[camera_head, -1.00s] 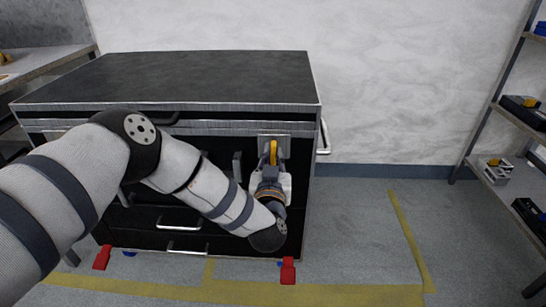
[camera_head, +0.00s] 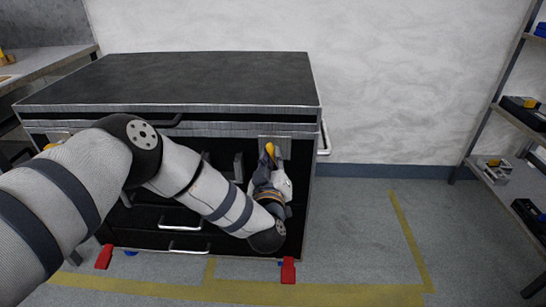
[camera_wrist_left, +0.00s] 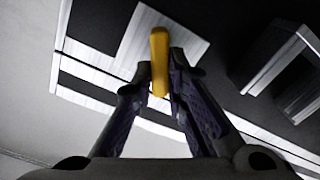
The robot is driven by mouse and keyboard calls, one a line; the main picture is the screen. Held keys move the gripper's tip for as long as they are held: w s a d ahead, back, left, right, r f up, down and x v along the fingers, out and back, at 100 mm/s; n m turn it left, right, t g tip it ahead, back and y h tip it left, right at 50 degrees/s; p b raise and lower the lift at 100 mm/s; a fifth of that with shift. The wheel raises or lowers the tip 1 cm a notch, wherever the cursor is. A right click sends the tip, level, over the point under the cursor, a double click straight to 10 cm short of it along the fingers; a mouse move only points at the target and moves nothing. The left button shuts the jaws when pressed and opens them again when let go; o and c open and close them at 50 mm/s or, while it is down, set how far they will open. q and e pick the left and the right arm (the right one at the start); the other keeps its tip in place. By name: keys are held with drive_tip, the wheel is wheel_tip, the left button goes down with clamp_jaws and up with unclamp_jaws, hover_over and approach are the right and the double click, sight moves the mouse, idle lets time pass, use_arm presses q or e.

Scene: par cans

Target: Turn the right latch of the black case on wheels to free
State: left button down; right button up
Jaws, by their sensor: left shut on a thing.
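The black case (camera_head: 180,80) on wheels stands against the wall. Its right latch is a yellow handle (camera_head: 269,150) on a silver plate (camera_head: 284,146) near the front's upper right corner. My left gripper (camera_head: 266,162) is at this latch, its fingers shut on the yellow handle. In the left wrist view the yellow handle (camera_wrist_left: 159,62) stands between the two fingers (camera_wrist_left: 158,90), with the silver plate (camera_wrist_left: 182,42) behind it. The handle is slightly tilted in the head view. A second yellow piece (camera_head: 50,146) shows at the left, partly hidden by my arm. My right gripper is not in view.
Silver drawer handles (camera_head: 180,224) and a side handle (camera_head: 324,138) stick out from the case. Red caster pedals (camera_head: 288,270) are at its base. A shelf rack (camera_head: 500,110) stands at the right. The floor between is clear.

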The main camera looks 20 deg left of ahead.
use_arm(q)
drive_tip(key=n, duration=0.2)
drive_tip(key=shift+f+n, duration=0.1)
drive_tip(key=shift+n, duration=0.3)
drive_tip(key=n, duration=0.3)
drive_tip(key=shift+a+f+n, duration=0.1)
drive_tip(key=shift+f+n, duration=0.05)
drive_tip(key=shift+n, duration=0.15)
drive_tip(key=shift+f+n+b, duration=0.15)
drive_tip(key=shift+n+b, duration=0.35)
drive_tip(key=shift+n, duration=2.4)
drive_tip(key=c, duration=1.6)
unclamp_jaws()
drive_tip(key=v, duration=1.2)
